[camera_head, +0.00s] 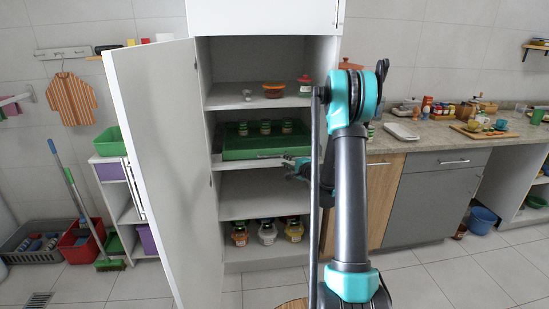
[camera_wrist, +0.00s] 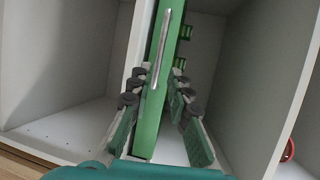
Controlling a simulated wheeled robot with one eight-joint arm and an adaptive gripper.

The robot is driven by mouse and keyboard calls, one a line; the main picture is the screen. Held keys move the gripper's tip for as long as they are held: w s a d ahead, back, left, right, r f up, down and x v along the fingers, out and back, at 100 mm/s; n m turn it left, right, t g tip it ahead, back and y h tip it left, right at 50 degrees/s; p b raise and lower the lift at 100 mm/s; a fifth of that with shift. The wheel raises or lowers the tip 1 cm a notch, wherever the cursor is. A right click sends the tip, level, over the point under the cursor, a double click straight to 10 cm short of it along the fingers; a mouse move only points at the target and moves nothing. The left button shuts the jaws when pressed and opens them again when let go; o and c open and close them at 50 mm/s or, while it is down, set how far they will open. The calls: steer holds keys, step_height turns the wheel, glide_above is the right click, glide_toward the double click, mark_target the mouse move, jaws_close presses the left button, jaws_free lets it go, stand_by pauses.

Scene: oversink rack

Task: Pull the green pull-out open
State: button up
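The green pull-out (camera_head: 235,150) is a shallow tray on a middle level of the tall open cabinet. A few small green-lidded jars stand in it. Its green front also shows in the wrist view (camera_wrist: 172,60), with a slim metal bar handle (camera_wrist: 160,50) along it. My gripper (camera_head: 290,163) is at the front right part of the pull-out. In the wrist view my gripper (camera_wrist: 160,76) has its fingers apart, one on each side of the handle and the green front. I see no clear contact with the handle.
The cabinet's white door (camera_head: 150,150) stands open on the left. The shelf above holds an orange bowl (camera_head: 273,90) and a red-lidded jar (camera_head: 305,86). Several jars (camera_head: 267,232) stand on the lowest level. A counter (camera_head: 440,136) runs to the right. The shelf just below the pull-out is empty.

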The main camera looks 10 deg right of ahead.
mark_target(274, 156)
steer(key=x, duration=1.1)
jaws_close()
